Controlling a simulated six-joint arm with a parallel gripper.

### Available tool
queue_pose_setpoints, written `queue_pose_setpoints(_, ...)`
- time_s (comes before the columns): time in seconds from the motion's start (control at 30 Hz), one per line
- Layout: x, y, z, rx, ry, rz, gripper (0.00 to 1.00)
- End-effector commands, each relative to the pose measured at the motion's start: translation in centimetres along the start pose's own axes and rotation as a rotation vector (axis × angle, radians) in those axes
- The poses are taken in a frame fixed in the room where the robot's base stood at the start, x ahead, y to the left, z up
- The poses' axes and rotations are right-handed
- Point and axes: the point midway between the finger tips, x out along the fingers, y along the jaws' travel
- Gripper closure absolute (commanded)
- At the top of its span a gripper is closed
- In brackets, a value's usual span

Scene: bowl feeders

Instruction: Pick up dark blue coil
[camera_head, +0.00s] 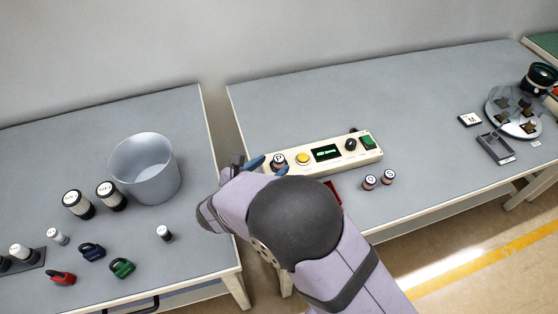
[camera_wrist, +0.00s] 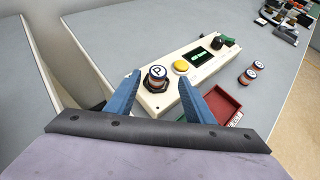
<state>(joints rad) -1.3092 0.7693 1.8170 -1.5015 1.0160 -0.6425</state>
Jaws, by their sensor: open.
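A short round coil marked P (camera_wrist: 157,75), with a dark blue rim and a white top, stands upright on a black seat at one end of a cream control box (camera_wrist: 178,92). It also shows in the head view (camera_head: 278,160). My gripper (camera_wrist: 160,78) is open, its blue fingers on either side of the coil in the wrist picture; I cannot tell if they touch it. In the head view my gripper (camera_head: 267,164) is at the box's left end, partly hidden by my arm. Two similar coils (camera_wrist: 245,77) (camera_wrist: 258,67) stand right of the box.
The box has a yellow button (camera_head: 303,158), a green display (camera_head: 326,153) and a black knob (camera_head: 350,144). A red tray (camera_wrist: 215,104) lies beside it. Left table holds a metal bucket (camera_head: 145,168) and red, blue and green padlock-like pieces (camera_head: 92,252). A gap separates the tables.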

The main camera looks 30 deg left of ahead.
Motion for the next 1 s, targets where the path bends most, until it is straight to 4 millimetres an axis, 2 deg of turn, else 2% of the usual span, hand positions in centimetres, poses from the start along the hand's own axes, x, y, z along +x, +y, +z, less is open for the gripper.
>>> queue_pose_setpoints(0.4,4.3,0.3,-0.2,0.001,0.002,-0.002,0.52)
queue_pose_setpoints(0.7,4.6,0.3,-0.3,0.001,0.001,0.0,0.52)
queue_pose_setpoints(0.9,4.6,0.3,-0.3,0.001,0.001,0.0,0.96)
queue_pose_setpoints(1.0,4.6,0.3,-0.3,0.001,0.001,0.0,1.0)
